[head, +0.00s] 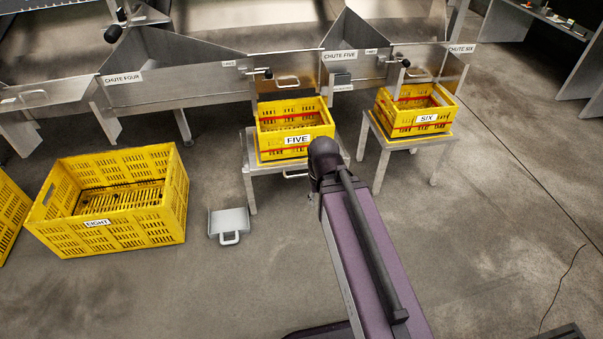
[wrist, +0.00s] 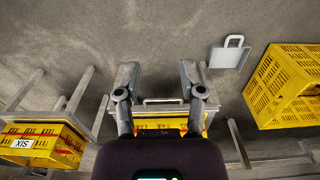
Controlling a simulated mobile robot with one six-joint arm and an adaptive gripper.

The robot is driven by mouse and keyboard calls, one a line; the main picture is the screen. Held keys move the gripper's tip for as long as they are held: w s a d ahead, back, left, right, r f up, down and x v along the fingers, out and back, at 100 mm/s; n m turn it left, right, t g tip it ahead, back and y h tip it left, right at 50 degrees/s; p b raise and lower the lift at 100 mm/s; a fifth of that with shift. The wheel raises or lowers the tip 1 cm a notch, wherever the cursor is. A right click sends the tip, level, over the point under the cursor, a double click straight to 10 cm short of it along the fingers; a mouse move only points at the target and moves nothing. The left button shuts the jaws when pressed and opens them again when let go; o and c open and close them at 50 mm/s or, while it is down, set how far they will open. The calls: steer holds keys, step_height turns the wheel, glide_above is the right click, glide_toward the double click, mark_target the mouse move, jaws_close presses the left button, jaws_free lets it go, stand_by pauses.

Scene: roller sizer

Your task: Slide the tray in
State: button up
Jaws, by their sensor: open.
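My gripper (wrist: 160,76) is open, with its two fingers apart in the wrist view and nothing held between them. A pale bar handle (wrist: 163,101) lies across the gap between the fingers, a little behind their tips; I cannot tell whether they touch it. A similar handle (head: 295,175) shows low at the front of the metal stand under the yellow crate FIVE (head: 297,140). The tray that this handle may belong to is mostly hidden by the stand and my arm. My gripper is hidden behind my arm in the head view.
Yellow crate SIX (head: 427,119) sits on a stand to the right. Large yellow crate EIGHT (head: 108,232) is on the floor at left. A grey pan with a handle (head: 229,221) lies beside it. Metal chutes run behind.

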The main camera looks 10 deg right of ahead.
steer(key=shift+w+d, duration=0.1)
steer(key=n+t+b, duration=0.2)
steer(key=n+b, duration=0.3)
steer(key=n, duration=1.3)
glide_above(301, 175)
steer(key=s, duration=0.3)
steer(key=shift+w+f, duration=0.15)
steer(key=shift+f, duration=1.1)
steer(key=shift+w+f, duration=0.1)
steer(key=shift+f, duration=1.15)
steer(key=shift+f+b, duration=0.2)
steer(key=shift+b, duration=0.15)
steer(key=f+b, duration=0.4)
steer(key=w+f+b, duration=0.1)
steer(key=f+b, duration=0.3)
steer(key=w+f+b, duration=0.1)
steer(key=f+b, duration=0.4)
steer(key=shift+w+f, duration=0.1)
steer(key=shift+w, duration=0.15)
jaws_close()
